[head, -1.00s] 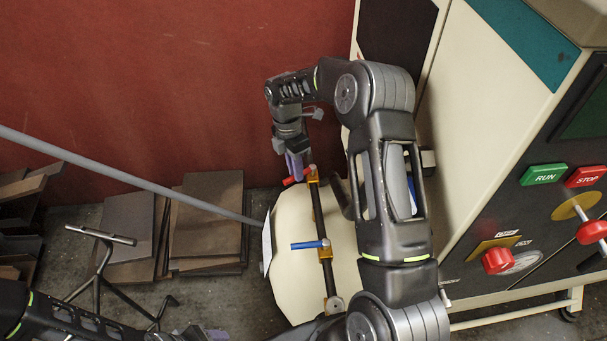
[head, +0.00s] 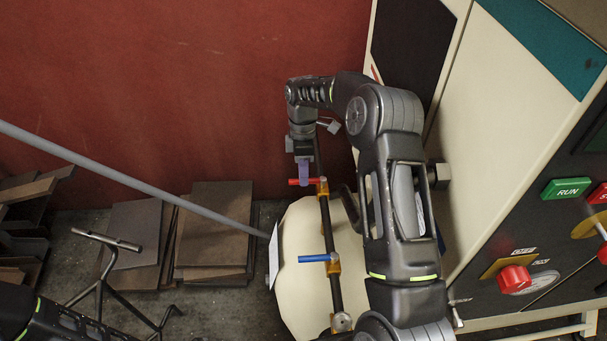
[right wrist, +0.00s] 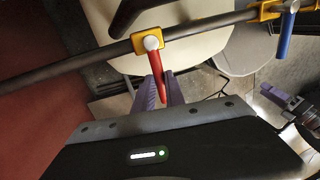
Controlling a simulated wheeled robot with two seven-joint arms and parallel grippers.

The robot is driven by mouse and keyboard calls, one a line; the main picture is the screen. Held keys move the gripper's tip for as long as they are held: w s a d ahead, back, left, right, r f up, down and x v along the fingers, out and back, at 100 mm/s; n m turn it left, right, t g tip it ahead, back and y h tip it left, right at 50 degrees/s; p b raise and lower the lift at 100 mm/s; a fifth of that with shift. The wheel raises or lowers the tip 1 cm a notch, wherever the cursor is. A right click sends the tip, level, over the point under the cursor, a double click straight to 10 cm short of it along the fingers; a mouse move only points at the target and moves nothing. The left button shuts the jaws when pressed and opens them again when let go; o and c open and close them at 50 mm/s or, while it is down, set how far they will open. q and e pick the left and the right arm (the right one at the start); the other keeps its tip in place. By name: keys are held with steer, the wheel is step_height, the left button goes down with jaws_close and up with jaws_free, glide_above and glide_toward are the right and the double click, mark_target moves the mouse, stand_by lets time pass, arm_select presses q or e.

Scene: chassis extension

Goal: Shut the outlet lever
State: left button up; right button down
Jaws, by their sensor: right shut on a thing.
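A dark pipe runs over a cream tank (head: 300,235) and carries two valve levers. The red lever (head: 298,182) is at the far end and points left, roughly across the pipe. The blue lever (head: 314,258) is nearer and also lies across the pipe. I cannot tell which is the outlet by any label. My right gripper (head: 303,172) reaches down onto the red lever. In the right wrist view, its purple fingers flank the red lever (right wrist: 158,80) and are shut on it. My left gripper (right wrist: 291,103) shows at that view's right edge; its opening is unclear.
A cream cabinet with a green RUN button (head: 566,188) and a red knob (head: 514,279) stands close at right. A red wall (head: 180,90) is behind. Brown plates (head: 215,230) lie stacked on the floor at left. A grey rod (head: 130,181) slants across the left.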

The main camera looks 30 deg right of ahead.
steer(key=c, duration=1.4)
jaws_free()
steer(key=shift+r, duration=0.1)
steer(key=r, duration=0.2)
steer(key=w+r, duration=0.1)
steer(key=r, duration=0.4)
steer(key=shift+w+d+r, duration=0.2)
steer(key=shift+d+r, duration=0.05)
steer(key=shift+d, duration=0.1)
